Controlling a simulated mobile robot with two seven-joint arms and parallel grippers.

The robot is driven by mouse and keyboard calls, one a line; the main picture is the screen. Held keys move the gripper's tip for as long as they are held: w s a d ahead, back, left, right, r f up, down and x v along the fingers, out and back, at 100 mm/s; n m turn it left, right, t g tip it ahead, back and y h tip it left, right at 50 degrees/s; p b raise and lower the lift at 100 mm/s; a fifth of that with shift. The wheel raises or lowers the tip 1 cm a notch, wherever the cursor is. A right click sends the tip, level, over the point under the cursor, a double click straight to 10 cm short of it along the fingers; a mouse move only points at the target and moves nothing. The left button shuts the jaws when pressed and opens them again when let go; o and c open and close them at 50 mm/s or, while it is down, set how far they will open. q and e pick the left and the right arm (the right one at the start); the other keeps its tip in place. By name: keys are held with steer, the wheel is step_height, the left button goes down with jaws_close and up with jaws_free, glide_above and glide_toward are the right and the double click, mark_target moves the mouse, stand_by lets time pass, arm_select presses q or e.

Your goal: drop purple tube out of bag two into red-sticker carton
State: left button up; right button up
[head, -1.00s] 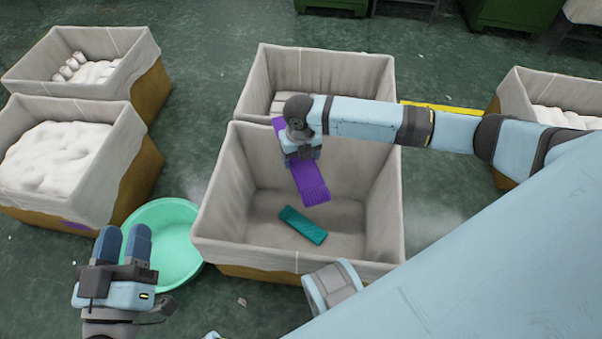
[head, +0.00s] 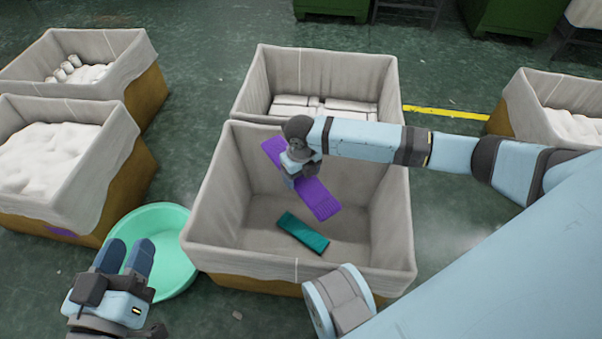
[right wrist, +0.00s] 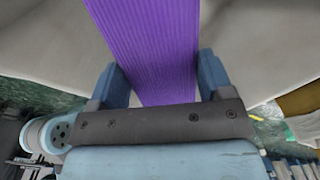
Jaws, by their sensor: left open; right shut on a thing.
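The purple tube (head: 320,201) is a flat, ribbed knitted piece. My right gripper (head: 299,172) is shut on its middle and holds it at a slant over the lined front middle bag (head: 222,190). The right wrist view shows the tube (right wrist: 150,40) between the two fingers of the gripper (right wrist: 162,82). A teal knitted piece (head: 303,232) lies alone on this bag's floor, below the purple tube. My left gripper (head: 124,258) is open and empty at lower left, by the mint basin. I see no red sticker on any carton.
A mint basin (head: 170,245) stands left of the front middle bag. Behind that bag is a lined carton (head: 325,65) with white stacks. White-filled cartons stand at left (head: 125,150) and right (head: 520,100). One left carton bears a purple patch (head: 62,231).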

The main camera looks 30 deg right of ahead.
steer(key=shift+f, duration=0.2)
arm_select(q)
steer(key=shift+f, duration=0.3)
arm_select(e)
steer(key=o, duration=0.9)
arm_select(q)
step_height(320, 180, up, 8)
steer(key=n+t+p, duration=0.1)
steer(key=t+p, duration=0.2)
steer(key=p, duration=0.2)
steer(key=shift+s+a+p, duration=0.2)
steer(key=shift+a+p, duration=0.05)
steer(key=shift+p, duration=0.15)
arm_select(e)
step_height(320, 180, up, 14)
steer(key=shift+f, duration=0.1)
arm_select(q)
steer(key=shift+f, duration=0.1)
